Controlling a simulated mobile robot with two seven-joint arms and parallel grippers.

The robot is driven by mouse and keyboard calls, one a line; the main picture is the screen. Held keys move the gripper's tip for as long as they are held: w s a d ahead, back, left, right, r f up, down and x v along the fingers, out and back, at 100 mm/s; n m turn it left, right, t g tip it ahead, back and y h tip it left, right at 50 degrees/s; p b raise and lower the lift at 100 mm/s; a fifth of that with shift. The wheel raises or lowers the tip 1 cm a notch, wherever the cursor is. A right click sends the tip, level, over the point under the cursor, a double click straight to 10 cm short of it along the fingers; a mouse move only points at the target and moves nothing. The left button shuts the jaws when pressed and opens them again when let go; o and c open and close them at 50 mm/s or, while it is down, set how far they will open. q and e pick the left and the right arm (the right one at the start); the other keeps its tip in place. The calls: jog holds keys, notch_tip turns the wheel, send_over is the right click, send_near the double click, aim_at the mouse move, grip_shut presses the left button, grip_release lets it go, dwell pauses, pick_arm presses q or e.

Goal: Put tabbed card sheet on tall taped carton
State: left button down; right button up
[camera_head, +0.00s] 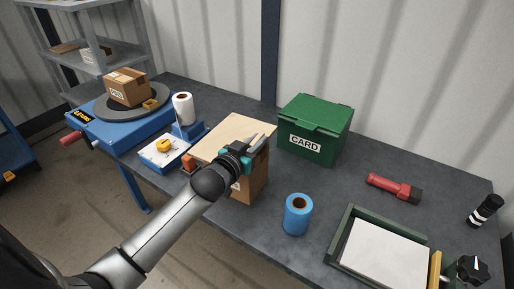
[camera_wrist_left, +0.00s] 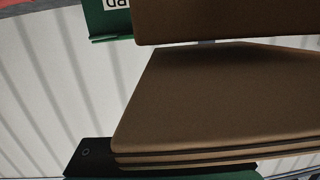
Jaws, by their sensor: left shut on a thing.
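My left gripper (camera_head: 262,143) comes in from the lower left and is at the right side of a pale tan card sheet (camera_head: 228,132). It is shut on the sheet, which looks roughly level over the top of a tall brown carton (camera_head: 256,184). I cannot tell whether the sheet rests on the carton or hangs just above it. In the left wrist view, a large brown panel with layered edges (camera_wrist_left: 215,100) fills the middle, close to a dark finger part (camera_wrist_left: 90,155). Another brown face (camera_wrist_left: 230,22) lies above it. My right gripper is not in view.
A green CARD box (camera_head: 313,130) stands behind and right of the carton. A blue roll (camera_head: 297,214) stands in front right. A white dispenser roll (camera_head: 183,108) and a blue turntable unit with a small parcel (camera_head: 127,88) are left. A red torch (camera_head: 394,188) and a paper tray (camera_head: 345,222) lie right.

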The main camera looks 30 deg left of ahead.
pick_arm(q)
jog(key=shift+f, duration=0.7)
jog(key=shift+f, duration=0.2)
jog(key=c, duration=0.8)
grip_release()
jog(key=shift+c, duration=0.2)
jog(key=shift+s+r, duration=0.15)
jog(key=shift+r, duration=0.1)
jog(key=s+r+p, duration=0.1)
jog(key=s, duration=1)
jog(key=shift+s+r+p, duration=0.3)
jog(key=shift+r, duration=0.05)
jog(key=shift+a, duration=0.1)
